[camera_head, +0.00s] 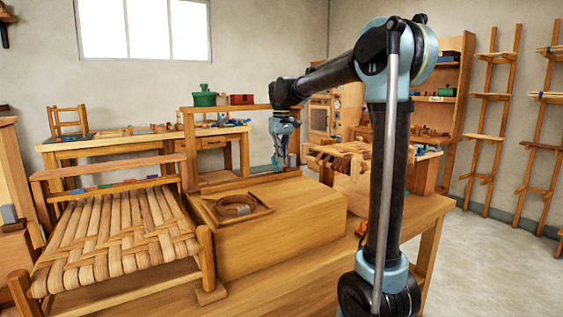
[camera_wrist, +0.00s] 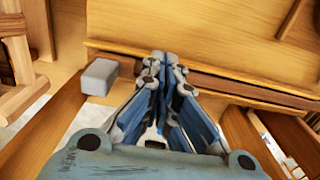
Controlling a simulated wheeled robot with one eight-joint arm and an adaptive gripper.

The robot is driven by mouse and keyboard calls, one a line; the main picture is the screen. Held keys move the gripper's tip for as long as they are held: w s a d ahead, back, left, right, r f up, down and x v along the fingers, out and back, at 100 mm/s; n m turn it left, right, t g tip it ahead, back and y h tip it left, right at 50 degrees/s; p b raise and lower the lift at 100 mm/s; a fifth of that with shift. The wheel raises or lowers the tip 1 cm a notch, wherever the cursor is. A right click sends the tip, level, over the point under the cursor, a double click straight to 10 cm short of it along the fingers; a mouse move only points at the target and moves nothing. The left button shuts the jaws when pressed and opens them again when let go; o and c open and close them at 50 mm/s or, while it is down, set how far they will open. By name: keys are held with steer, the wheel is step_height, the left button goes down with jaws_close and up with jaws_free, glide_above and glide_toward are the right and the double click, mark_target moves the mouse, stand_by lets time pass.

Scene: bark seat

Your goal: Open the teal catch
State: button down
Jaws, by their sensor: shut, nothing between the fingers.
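My gripper (camera_head: 283,165) points down beyond the wooden box block in the head view, near the low wooden rail behind it. In the wrist view my gripper (camera_wrist: 164,60) is shut with its fingertips together and nothing between them. The tips overlap a broad wooden panel (camera_wrist: 215,50) in that picture; whether they touch it I cannot tell. I cannot pick out a teal catch for certain in either view. Several small coloured pieces, one greenish (camera_head: 105,186), lie along the rear of the woven seat, too small to identify.
The woven bark seat (camera_head: 110,240) stands at the left. A shallow tray (camera_head: 262,211) with a coiled strip lies on the wooden box block (camera_head: 290,228). A grey block (camera_wrist: 99,76) is left of my fingers. A workbench (camera_head: 92,145) stands behind. Open floor (camera_head: 480,255) lies at right.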

step_height(320, 180, up, 7)
steer(key=s, duration=0.1)
steer(key=shift+d+f, duration=0.15)
steer(key=shift+d, duration=0.2)
stand_by(0.3)
steer(key=shift+s, duration=0.1)
